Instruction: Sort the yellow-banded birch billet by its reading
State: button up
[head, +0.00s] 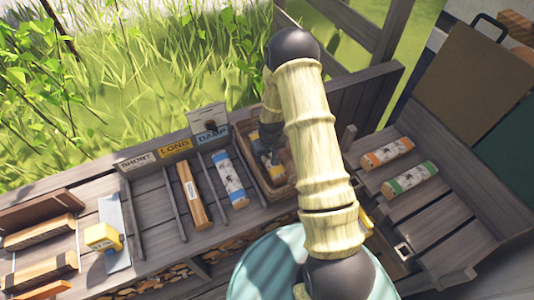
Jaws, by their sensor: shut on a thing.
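My gripper (271,147) reaches down into the brown basket (290,190), left of my raised arm. It is shut on a pale billet with yellow on it (274,170), which looks like the yellow-banded birch billet. Much of it is hidden by the gripper and the basket wall, and no reading on it can be made out. Left of the basket are slots marked SHORT (137,160), LONG (175,148) and DAMP (212,136). The SHORT slot looks empty. A tan billet (193,196) lies in the LONG slot and a blue-banded billet (229,180) in the DAMP slot.
A yellow block-like device (102,236) stands on a pale plate at the left, beside wooden racks. An orange-banded billet (387,152) and a green-banded billet (409,178) lie on the right bench. My arm hides the middle. A round teal top (260,268) is at the front.

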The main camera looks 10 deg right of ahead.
jog(key=shift+f, duration=0.55)
dwell(1.2)
jog(key=o, duration=1.3)
jog(key=shift+b, duration=0.3)
jog(key=shift+r+p, duration=4)
jog(key=shift+r, duration=1.5)
jog(key=s+r, duration=0.1)
jog(key=r, duration=1)
jog(key=s+r, duration=0.1)
jog(key=r, duration=0.5)
jog(key=shift+s+d+r, duration=0.1)
jog(key=shift+s+d, duration=0.15)
jog(key=shift+s, duration=0.05)
